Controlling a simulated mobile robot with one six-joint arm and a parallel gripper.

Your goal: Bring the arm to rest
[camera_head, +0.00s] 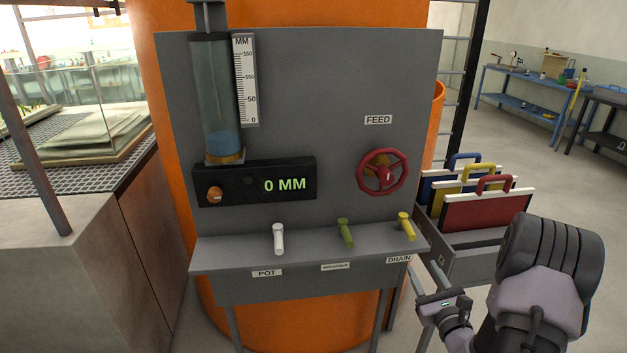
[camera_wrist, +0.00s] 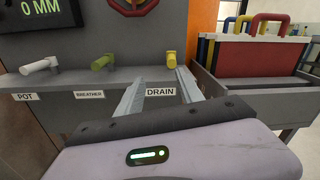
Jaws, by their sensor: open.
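My arm comes in from the lower right of the head view. My gripper (camera_head: 425,283) is beside the right end of the panel's shelf, near the DRAIN label. In the wrist view my gripper (camera_wrist: 158,88) has its two fingers spread apart with nothing between them. The fingers point toward the shelf edge, on either side of the DRAIN label (camera_wrist: 160,92). The yellow drain lever (camera_wrist: 171,60) is just beyond the fingertips. I cannot tell whether a finger touches the shelf.
The grey panel (camera_head: 290,80) carries a red feed wheel (camera_head: 383,172), a 0 MM display (camera_head: 285,185), a white pot lever (camera_head: 279,238) and a green breather lever (camera_head: 345,232). A rack holds blue, yellow and red-handled boards (camera_head: 485,210) at the right. Floor is open beyond.

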